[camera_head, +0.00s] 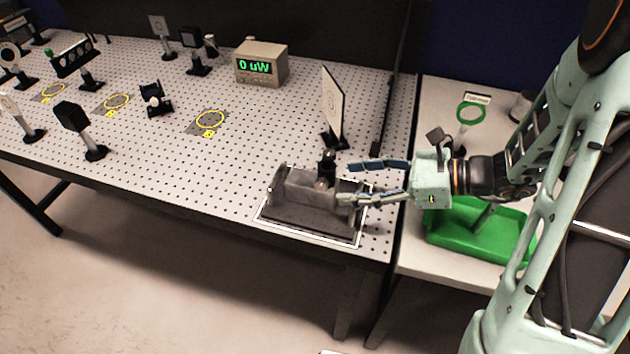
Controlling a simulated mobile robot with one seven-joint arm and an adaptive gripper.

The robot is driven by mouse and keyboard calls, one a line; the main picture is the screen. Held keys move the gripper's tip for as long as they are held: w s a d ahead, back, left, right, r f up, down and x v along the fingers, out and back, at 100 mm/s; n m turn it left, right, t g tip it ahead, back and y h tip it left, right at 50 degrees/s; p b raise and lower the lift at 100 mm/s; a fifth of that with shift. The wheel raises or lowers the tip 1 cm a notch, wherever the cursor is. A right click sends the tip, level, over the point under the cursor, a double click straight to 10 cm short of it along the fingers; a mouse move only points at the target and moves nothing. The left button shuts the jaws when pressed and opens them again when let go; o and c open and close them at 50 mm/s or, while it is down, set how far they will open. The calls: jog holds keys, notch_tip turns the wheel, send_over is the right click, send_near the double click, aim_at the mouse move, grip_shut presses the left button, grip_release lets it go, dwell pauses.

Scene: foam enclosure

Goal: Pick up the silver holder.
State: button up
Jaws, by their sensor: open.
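A small upright piece with a black top and a silvery lower part (326,168) stands at a grey foam enclosure (312,219) on the front right corner of the perforated table. It looks like the silver holder, but it is small and I cannot be sure. My gripper (346,181) is open and comes in from the right. Its two fingers point left, the far one behind the near one. The fingertips are just right of the upright piece, and no grip on it shows. The near finger overlaps the foam's right part in the picture.
A white panel on a black stand (333,104) rises just behind the foam. A meter reading "0 uW" (261,64) and several optics mounts stand farther back and left. A green tray (467,243) and a green ring (471,112) are on the right table. The table's front middle is clear.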

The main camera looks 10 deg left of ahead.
aim_at(313, 183)
jog(key=x, duration=0.9)
jog(key=shift+s+a, duration=0.15)
jog(key=shift+a, duration=0.1)
jog(key=shift+r, duration=0.1)
jog(key=shift+c, duration=0.3)
grip_shut()
